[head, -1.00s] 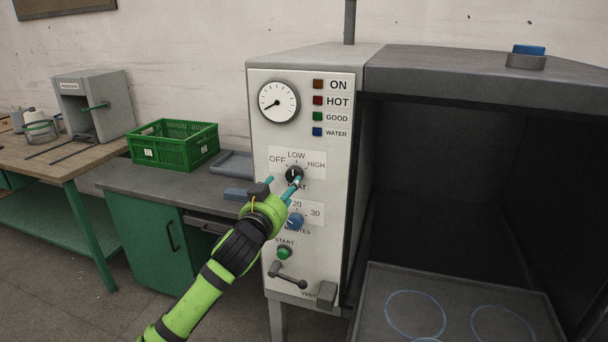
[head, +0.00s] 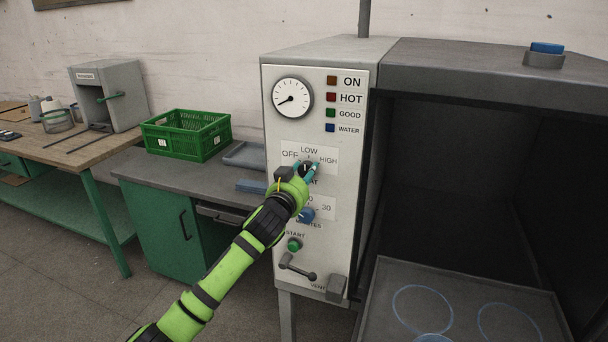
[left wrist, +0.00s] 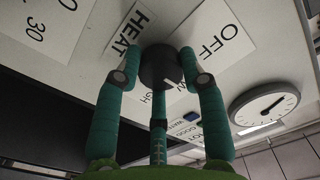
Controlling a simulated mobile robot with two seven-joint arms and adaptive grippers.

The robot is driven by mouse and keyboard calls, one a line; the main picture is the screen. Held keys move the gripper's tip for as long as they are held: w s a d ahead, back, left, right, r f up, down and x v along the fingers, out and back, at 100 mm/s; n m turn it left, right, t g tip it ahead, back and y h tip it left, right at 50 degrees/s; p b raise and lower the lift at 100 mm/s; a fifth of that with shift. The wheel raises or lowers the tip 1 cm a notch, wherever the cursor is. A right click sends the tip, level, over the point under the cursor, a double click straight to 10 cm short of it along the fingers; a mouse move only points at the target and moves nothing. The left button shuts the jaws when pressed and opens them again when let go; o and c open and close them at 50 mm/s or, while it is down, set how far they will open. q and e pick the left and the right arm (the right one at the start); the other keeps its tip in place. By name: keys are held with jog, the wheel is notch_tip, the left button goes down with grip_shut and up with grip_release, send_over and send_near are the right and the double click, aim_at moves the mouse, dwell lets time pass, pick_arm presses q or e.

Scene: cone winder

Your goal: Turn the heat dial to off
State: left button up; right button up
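The heat dial (head: 307,167) is a dark round knob on the white front panel, under the words OFF, LOW and HIGH. Its light mark seems to point up toward LOW, but fingers partly cover it. My left gripper (head: 306,171) is at the dial. In the left wrist view the dial (left wrist: 160,68) sits between two teal fingertips of the gripper (left wrist: 160,62), which bend in against its sides. The OFF label (left wrist: 212,42) is to the dial's right there. My right gripper is not in view.
Close below the dial are a blue minutes dial (head: 306,214), a green start button (head: 294,244) and a vent lever (head: 298,268). A gauge (head: 292,97) is above. The dark open chamber is at right. A green crate (head: 186,135) stands on the bench at left.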

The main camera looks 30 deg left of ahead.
pick_arm(q)
jog(key=shift+f, duration=0.15)
jog(key=shift+n, duration=0.4)
jog(key=shift+d+f+n+p, duration=0.15)
jog(key=shift+n+p, duration=0.9)
jog(key=shift+n, duration=1.7)
jog(key=shift+d+f+n+p, duration=0.15)
jog(key=shift+n+p, duration=0.85)
jog(key=shift+n, duration=1.75)
jog(key=shift+a, duration=0.1)
jog(key=o, duration=1.1)
jog(key=shift+o, duration=0.2)
jog(key=shift+r, duration=0.1)
